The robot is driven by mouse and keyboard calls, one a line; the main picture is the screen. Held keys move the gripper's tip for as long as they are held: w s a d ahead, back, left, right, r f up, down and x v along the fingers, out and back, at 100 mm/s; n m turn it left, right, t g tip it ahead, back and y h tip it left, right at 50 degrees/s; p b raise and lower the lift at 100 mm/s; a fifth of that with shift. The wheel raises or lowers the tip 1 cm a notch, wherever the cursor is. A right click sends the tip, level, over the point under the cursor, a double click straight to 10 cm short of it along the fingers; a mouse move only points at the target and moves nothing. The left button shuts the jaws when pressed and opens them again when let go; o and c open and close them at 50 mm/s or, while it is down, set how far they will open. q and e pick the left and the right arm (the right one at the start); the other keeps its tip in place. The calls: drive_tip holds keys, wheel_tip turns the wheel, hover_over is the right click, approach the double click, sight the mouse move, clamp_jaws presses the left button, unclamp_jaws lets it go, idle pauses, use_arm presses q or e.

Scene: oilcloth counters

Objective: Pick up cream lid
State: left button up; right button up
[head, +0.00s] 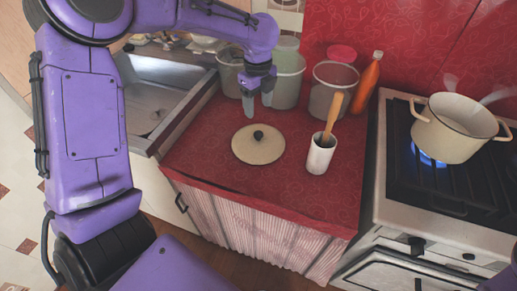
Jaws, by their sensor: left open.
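The cream lid (252,148) lies flat on the red oilcloth counter (215,160), with its dark knob upward. My left gripper (257,106) hangs above the counter, beyond the lid in the picture, with its fingers pointing down. It is open with nothing between its fingers, and apart from the lid. A cream pot (452,128) stands uncovered on the stove at the right, with steam over it. My right gripper is not in view.
A white cup (320,155) with a wooden-handled tool stands right of the lid. Several canisters and an orange bottle (367,84) stand along the back. A sink (150,105) is at left. A blue flame (428,158) burns under the pot.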

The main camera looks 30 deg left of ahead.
sight(258, 133)
use_arm(q)
drive_tip(key=f, duration=0.9)
drive_tip(key=shift+s+d+f+p, duration=0.25)
drive_tip(key=shift+s+d+p, duration=0.05)
drive_tip(key=shift+s, duration=0.05)
drive_tip(key=shift+w+f, duration=0.1)
drive_tip(key=shift+f, duration=0.3)
clamp_jaws()
